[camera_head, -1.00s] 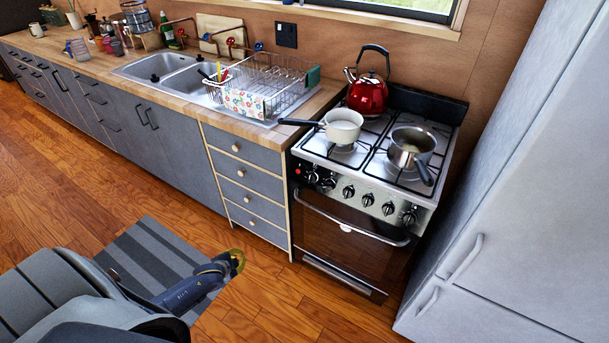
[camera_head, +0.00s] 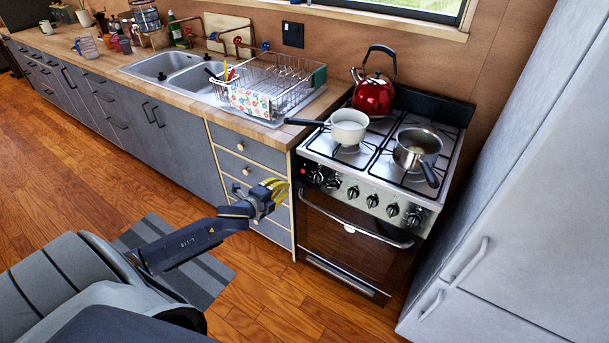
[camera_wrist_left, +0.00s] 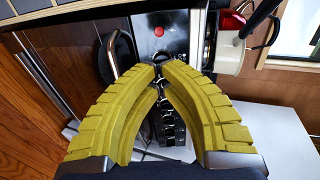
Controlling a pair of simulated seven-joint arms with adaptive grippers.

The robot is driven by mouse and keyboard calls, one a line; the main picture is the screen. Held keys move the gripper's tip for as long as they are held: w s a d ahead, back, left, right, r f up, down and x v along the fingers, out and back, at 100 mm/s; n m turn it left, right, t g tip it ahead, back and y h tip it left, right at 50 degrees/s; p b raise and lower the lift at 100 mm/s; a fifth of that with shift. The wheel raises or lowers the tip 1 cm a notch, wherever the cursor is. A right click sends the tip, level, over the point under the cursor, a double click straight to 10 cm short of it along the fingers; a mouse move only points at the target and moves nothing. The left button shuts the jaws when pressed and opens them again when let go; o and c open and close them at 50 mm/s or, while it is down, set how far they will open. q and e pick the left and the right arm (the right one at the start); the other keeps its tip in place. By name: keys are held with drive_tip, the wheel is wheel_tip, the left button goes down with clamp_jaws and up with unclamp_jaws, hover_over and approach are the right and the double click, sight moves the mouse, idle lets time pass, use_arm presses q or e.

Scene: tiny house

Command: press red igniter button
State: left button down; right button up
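The red igniter button (camera_head: 304,171) is a small red dot at the left end of the stove's steel front panel (camera_head: 366,197). In the left wrist view the round red button (camera_wrist_left: 158,31) shows above the fingertips. My left gripper (camera_head: 279,190) has yellow fingers and is in front of the drawers, to the left of and a little lower than the button in the head view. In the wrist view its fingertips (camera_wrist_left: 161,73) come together, with nothing seen held between them. The fingers are apart from the button. My right gripper is not in view.
Black knobs (camera_head: 352,193) line the panel beside the button, above the oven handle (camera_head: 349,228). A white pan (camera_head: 348,127), a steel pot (camera_head: 416,150) and a red kettle (camera_head: 373,97) stand on the stove. The pan's dark handle (camera_head: 303,122) sticks out leftward over the counter.

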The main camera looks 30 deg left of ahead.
sight(307, 172)
use_arm(q)
drive_tip(key=shift+w, duration=0.15)
drive_tip(key=x, duration=1.3)
drive_tip(key=shift+w+a+f, duration=0.1)
drive_tip(key=shift+w+f, duration=0.15)
drive_tip(key=shift+w, duration=0.05)
idle(0.3)
drive_tip(key=shift+x, duration=0.8)
drive_tip(key=shift+r, duration=0.1)
drive_tip(key=shift+s+r, duration=0.15)
drive_tip(key=shift+s, duration=0.45)
drive_tip(key=v, duration=1.2)
drive_tip(key=shift+s, duration=0.4)
drive_tip(key=shift+r, duration=0.15)
